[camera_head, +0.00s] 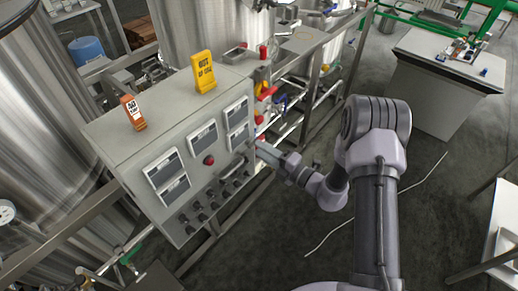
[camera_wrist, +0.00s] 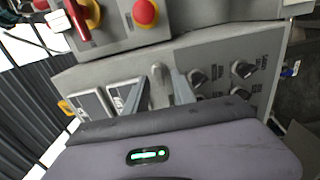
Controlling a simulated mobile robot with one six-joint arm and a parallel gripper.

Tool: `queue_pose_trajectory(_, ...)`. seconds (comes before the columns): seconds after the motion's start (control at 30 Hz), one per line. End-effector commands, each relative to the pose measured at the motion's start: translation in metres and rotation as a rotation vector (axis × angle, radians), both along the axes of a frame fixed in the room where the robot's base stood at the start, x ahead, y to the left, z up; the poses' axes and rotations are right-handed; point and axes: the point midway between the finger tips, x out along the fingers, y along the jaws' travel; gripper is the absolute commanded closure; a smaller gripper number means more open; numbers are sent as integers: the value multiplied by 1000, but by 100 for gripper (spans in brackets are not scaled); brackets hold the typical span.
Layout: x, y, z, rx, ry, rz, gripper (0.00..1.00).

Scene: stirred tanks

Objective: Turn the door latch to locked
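The grey control cabinet (camera_head: 150,150) carries the door panel with displays, a red button and several dark knobs. In the wrist view, a pale grey upright handle (camera_wrist: 159,76), which looks like the door latch, stands out from the panel between my fingers. My gripper (camera_wrist: 159,90) is open, with one finger on each side of this handle. Whether either finger touches it I cannot tell. In the head view my gripper (camera_head: 262,147) reaches the panel's right edge from the right. The latch's locked or unlocked marking is not readable.
In the wrist view a red button (camera_wrist: 145,12) and a red-yellow switch (camera_wrist: 80,18) sit close above the panel. Pipes run behind the cabinet. The floor at right is mostly open.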

Motion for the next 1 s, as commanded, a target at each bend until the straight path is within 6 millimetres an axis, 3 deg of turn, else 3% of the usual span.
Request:
queue_pose_trajectory(0.13, 9, 12, 0, 1, -1, 1, 69)
queue_pose_trajectory(0.4, 11, 14, 0, 0, 0, 0, 69)
queue_pose_trajectory(0.57, 11, 14, 0, 0, 0, 0, 99)
queue_pose_trajectory(1.0, 11, 14, 0, -22, -28, 1, 100)
